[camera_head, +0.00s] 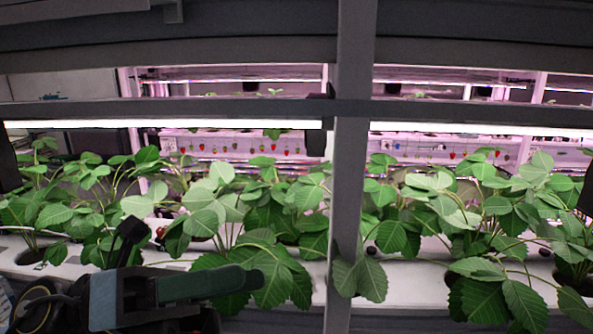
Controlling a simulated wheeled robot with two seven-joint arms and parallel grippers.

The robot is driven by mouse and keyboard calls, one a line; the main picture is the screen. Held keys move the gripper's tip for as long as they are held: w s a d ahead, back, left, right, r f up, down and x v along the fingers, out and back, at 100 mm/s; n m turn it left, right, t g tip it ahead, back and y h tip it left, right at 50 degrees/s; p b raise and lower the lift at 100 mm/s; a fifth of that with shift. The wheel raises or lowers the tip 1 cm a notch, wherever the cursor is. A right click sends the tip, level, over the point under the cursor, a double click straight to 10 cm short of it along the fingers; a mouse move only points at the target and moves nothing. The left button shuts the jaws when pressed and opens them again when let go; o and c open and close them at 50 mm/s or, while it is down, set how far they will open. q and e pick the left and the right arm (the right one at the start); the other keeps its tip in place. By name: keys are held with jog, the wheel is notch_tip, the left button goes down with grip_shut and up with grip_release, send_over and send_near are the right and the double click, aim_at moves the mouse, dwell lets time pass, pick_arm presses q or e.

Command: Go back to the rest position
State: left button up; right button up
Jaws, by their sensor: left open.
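My left gripper (193,256) is in the lower left, in front of the near planting trough. It is open, with one dark finger pointing up and a longer dark green finger reaching to the right. No fruit shows between the fingers. The longer finger overlaps the strawberry leaves (284,280) in the picture; I cannot tell whether it touches them. My right gripper is not in view.
A white trough (300,268) with leafy strawberry plants runs across the front. A grey upright post (349,180) and a horizontal beam (230,110) cross the view. Farther racks hold red berries (274,151) under pink light.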

pick_arm(q)
jog(key=w+a+f+n+t+y, duration=0.1)
jog(key=w+a+n+t+y, duration=0.3)
jog(key=n+t, duration=0.7)
jog(key=w+a+f+n+t+y, duration=0.1)
jog(key=w+a+n+t+y, duration=0.35)
jog(key=n+t, duration=0.6)
jog(key=a+f+n+g+y, duration=0.35)
jog(key=f+n+y, duration=0.25)
jog(key=f+n, duration=0.25)
jog(key=a+f+n+g+y, duration=0.35)
jog(key=f+n+y, duration=0.25)
jog(key=f+n, duration=0.3)
jog(key=s+f+n+g, duration=0.4)
jog(key=s+f+g, duration=0.8)
jog(key=s+f, duration=0.75)
notch_tip(320, 180, down, 24)
jog(key=s+g, duration=0.1)
jog(key=s, duration=0.1)
jog(key=s+a+f+g, duration=0.1)
jog(key=s+a+f, duration=0.1)
jog(key=s+f, duration=1.3)
jog(key=shift+s+a+m, duration=0.35)
jog(key=shift+s+m, duration=0.05)
jog(key=shift+s, duration=0.05)
